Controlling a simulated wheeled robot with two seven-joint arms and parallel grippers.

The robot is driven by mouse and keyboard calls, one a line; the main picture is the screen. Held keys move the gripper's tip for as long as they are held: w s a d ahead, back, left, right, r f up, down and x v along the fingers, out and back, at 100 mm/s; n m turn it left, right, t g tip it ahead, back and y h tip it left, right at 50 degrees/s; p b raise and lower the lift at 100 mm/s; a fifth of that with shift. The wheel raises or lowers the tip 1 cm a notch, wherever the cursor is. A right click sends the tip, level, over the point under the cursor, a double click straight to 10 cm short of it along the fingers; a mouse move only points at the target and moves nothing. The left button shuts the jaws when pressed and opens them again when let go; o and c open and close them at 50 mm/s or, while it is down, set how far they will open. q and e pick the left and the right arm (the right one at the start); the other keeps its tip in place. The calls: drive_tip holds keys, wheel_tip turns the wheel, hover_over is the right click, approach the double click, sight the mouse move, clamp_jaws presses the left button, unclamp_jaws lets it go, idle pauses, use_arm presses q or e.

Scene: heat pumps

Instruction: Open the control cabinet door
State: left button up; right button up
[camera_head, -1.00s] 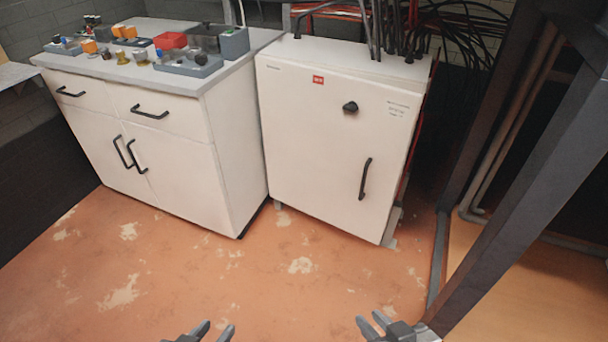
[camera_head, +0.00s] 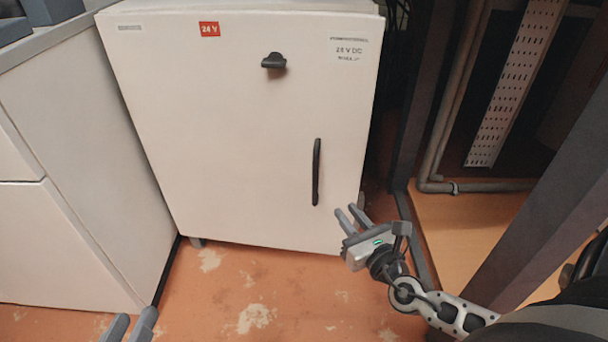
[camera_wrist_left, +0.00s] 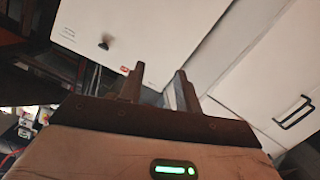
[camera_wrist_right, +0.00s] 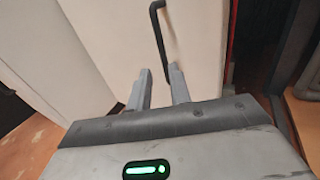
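The white control cabinet (camera_head: 235,130) stands in the middle of the head view with its door closed. A red 24 V label is at its top. A black knob (camera_head: 274,61) sits high on the door, and a vertical black handle (camera_head: 316,172) is low on its right side. My right gripper (camera_head: 350,214) is open and empty, just below and right of the handle, apart from it. The handle (camera_wrist_right: 161,40) also shows ahead of the fingers in the right wrist view. My left gripper (camera_head: 130,326) is open and empty at the bottom edge, with the cabinet (camera_wrist_left: 115,25) ahead of it.
A white drawer unit (camera_head: 80,150) stands close on the left of the cabinet. A dark metal frame post (camera_head: 540,215) and pipes (camera_head: 445,120) are on the right. Bare orange floor (camera_head: 250,290) lies in front of the cabinet.

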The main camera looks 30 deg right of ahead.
sight(317, 174)
drive_tip(key=w, duration=0.5)
drive_tip(key=w+d+b, duration=0.1)
drive_tip(key=w, duration=0.9)
drive_tip(key=shift+w+d+r, duration=0.1)
drive_tip(key=shift+w+d, duration=0.1)
clamp_jaws()
